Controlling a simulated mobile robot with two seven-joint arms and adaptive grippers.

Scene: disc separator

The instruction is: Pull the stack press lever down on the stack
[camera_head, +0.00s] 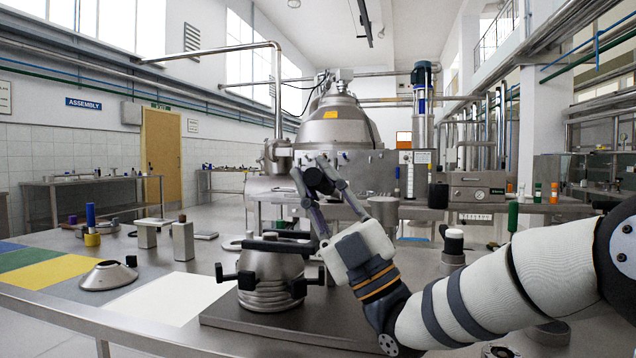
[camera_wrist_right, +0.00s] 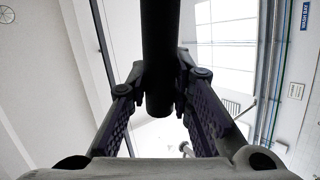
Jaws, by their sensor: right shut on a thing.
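The stack (camera_head: 270,290) is a ribbed metal cone on a dark base plate, with black clamp pieces around its side and a black bar (camera_head: 280,247) across its top. My right gripper (camera_head: 318,182) is raised above and to the right of the stack, fingers pointing up. It is shut on a thick black rod, the lever handle (camera_head: 319,179). The right wrist view shows the lever handle (camera_wrist_right: 160,60) between both finger pads of the right gripper (camera_wrist_right: 162,100). Where the lever joins the press is hidden behind my gripper and arm. My left gripper is out of view.
A small metal cone (camera_head: 107,276) and a white mat (camera_head: 172,298) lie left of the stack. Metal blocks (camera_head: 183,241) stand behind them. A large separator (camera_head: 340,125) rises behind the table.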

